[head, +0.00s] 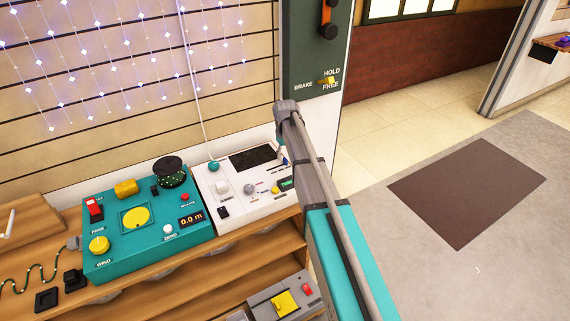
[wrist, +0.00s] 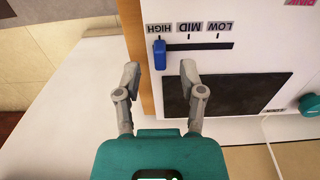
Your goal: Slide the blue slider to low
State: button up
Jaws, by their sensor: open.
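The blue slider (wrist: 159,54) stands at the left end of a dark horizontal slot (wrist: 205,46) in the wrist view, under the upside-down word HIGH. MID is at the middle of the slot and LOW at its right end. The slot is on a white panel (head: 232,201), above a black screen in the wrist view. My gripper (wrist: 160,72) is open, its two fingertips apart on either side of the slider's line and just below it in the picture. Nothing is between the fingers. In the head view my arm largely hides the slider.
A black screen (wrist: 230,94) and a teal knob (wrist: 312,104) are on the white panel. A teal console (head: 150,250) with buttons and knobs stands left of it on the wooden bench. A green wall panel (head: 312,55) with a BRAKE switch rises behind my arm.

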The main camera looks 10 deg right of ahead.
jog(key=shift+f+b, duration=0.95)
jog(key=shift+f, duration=0.3)
jog(key=shift+c, duration=0.2)
grip_shut()
